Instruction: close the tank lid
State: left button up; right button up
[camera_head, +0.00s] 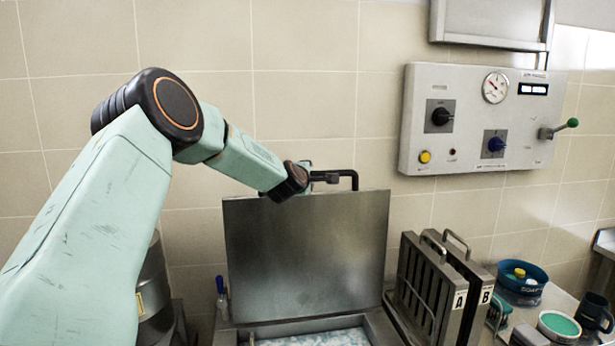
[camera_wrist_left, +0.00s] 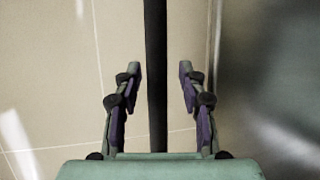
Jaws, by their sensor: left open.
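The tank lid (camera_head: 305,255) is a grey metal plate standing upright, open, at the back of the tank (camera_head: 383,328). Pale, foamy contents show at the bottom of the head view. A black bar handle (camera_head: 354,178) rises at the lid's top edge. My left gripper (camera_head: 328,178) is at this handle. In the left wrist view, the black handle bar (camera_wrist_left: 156,35) runs between the two spread fingers of the left gripper (camera_wrist_left: 158,72), with gaps on both sides. The lid's grey face fills the right of that view. My right gripper is not in view.
A control panel (camera_head: 472,165) with dials and a green-knobbed lever (camera_head: 560,128) is on the tiled wall. Right of the tank stand racks marked A (camera_head: 430,290) and B (camera_head: 470,290), a blue tub (camera_head: 520,290) and a dark mug (camera_head: 593,312). A metal cylinder (camera_head: 153,290) stands left.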

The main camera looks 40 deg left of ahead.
pick_arm(q)
jog(key=shift+s+d+r, duration=0.1)
jog(key=shift+d+r, duration=0.2)
jog(key=shift+d, duration=0.2)
jog(key=shift+c, duration=1.9)
jog(key=shift+a+f, duration=0.1)
jog(key=shift+a, duration=0.15)
jog(key=c, duration=0.4)
grip_shut()
